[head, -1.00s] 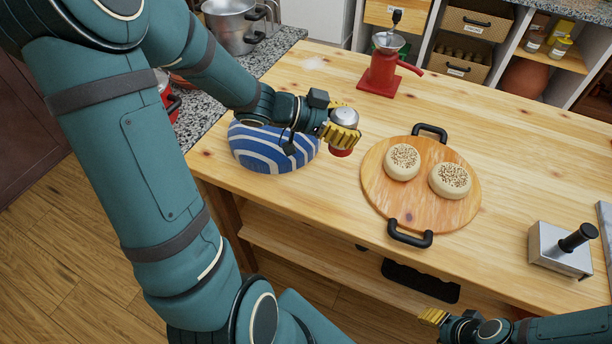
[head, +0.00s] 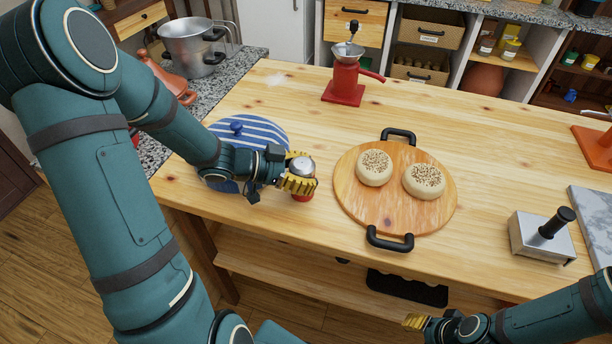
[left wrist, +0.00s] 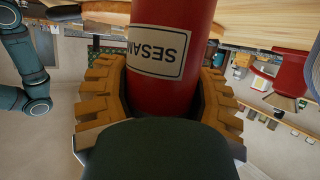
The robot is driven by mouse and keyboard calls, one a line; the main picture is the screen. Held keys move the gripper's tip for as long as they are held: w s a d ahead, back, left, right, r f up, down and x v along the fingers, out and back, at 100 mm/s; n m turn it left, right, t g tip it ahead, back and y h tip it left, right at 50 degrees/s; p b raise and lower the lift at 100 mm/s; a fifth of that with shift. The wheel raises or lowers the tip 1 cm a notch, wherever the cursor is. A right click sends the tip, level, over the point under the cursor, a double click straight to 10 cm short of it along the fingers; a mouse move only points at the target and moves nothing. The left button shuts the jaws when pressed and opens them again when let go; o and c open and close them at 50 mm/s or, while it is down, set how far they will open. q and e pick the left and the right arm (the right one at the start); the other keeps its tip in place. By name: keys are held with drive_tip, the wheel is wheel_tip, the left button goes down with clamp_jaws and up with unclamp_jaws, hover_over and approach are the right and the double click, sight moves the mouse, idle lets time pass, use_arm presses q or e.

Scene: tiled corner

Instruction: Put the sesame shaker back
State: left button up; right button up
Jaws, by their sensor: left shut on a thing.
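The sesame shaker (head: 302,167) has a silver domed top and a red body. My left gripper (head: 298,183) is shut around it, and the shaker is upright in the head view, near the table's front left part. In the left wrist view the red shaker (left wrist: 170,85) with its upside-down "SESAM" label sits between the yellow fingers (left wrist: 160,95). I cannot tell whether its base touches the table. My right gripper (head: 414,322) is at the bottom, in front of the table and away from the shaker; its fingers are too small to judge.
A round board (head: 350,205) with two seeded buns (head: 374,167) lies right of the shaker. A red grinder (head: 345,80) stands at the back, a metal press (head: 530,240) at the right. Table between is clear.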

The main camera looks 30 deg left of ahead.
use_arm(q)
drive_tip(key=shift+r, duration=0.1)
drive_tip(key=o, duration=1.4)
drive_tip(key=shift+f, duration=0.2)
drive_tip(key=shift+c, duration=0.2)
